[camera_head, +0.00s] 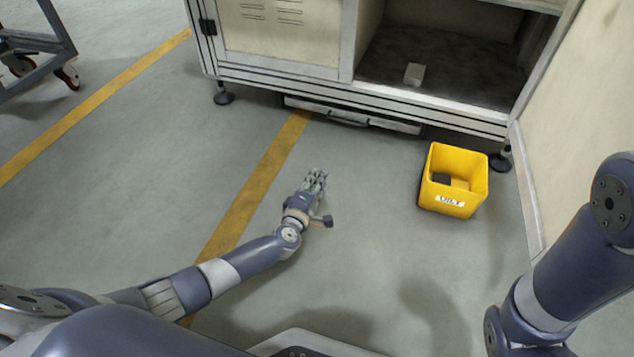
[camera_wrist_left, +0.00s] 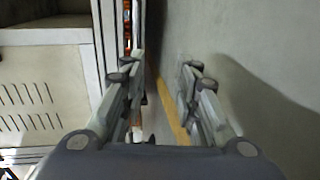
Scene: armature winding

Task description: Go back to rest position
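My left gripper (camera_head: 315,181) is out over the floor in front of the cabinet, near the middle of the head view. In the left wrist view its two fingers (camera_wrist_left: 160,68) stand apart with nothing between them, so it is open and empty. My right arm (camera_head: 585,265) shows at the right edge of the head view, but its gripper is out of the picture.
A metal cabinet (camera_head: 350,82) with an open bay stands ahead, with a small light block (camera_head: 414,74) inside. A yellow bin (camera_head: 455,205) holding dark items sits on the floor right of my left gripper. A wheeled cart (camera_head: 50,50) stands far left.

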